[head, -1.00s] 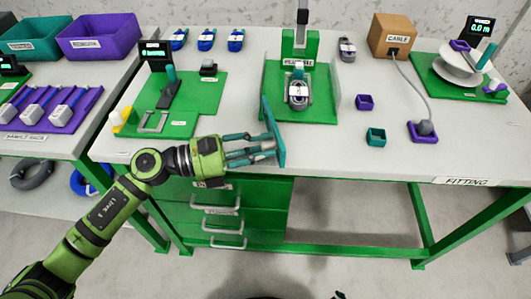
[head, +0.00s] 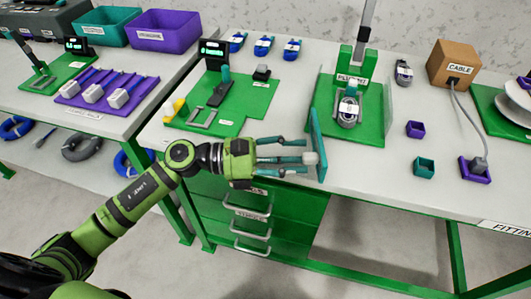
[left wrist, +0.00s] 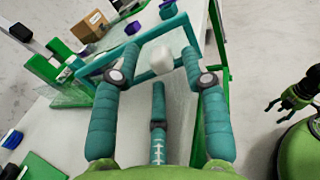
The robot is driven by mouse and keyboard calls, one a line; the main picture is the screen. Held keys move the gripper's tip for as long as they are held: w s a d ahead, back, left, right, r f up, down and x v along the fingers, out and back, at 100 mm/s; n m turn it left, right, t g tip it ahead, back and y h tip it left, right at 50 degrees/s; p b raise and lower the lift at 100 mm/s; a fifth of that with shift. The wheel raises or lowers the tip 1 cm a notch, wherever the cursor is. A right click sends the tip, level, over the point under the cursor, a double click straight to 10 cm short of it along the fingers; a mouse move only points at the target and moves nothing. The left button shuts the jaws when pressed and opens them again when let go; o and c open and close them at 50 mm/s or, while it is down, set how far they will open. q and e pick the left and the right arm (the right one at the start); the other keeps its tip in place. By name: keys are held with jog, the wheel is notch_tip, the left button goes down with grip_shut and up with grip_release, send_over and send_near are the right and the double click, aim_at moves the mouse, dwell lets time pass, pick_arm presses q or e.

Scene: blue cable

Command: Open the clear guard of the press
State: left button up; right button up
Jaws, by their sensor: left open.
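The press (head: 357,62) is a green fixture with a tall grey lever, on the table. A grey coiled cable with a white tag (head: 348,108) sits in it. The clear guard's teal frame (head: 319,130) shows nearly edge-on at the press's front left, standing out towards the table's front edge. In the left wrist view the frame (left wrist: 112,60) crosses the top, with a white knob (left wrist: 155,60) on it. My left gripper (head: 305,157) is open, its fingers either side of the knob; contact is unclear. My right gripper (left wrist: 290,95) shows small at the wrist view's right; its opening is unclear.
A green fixture board (head: 225,95) with a display lies left of the press. Small purple (head: 415,129) and teal (head: 423,167) holders and a cable box (head: 454,64) stand to the right. Drawers (head: 250,215) are under the table's front edge.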

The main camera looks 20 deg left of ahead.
pick_arm(q)
jog(key=v, duration=1)
jog(key=shift+s+r, duration=0.1)
grip_shut()
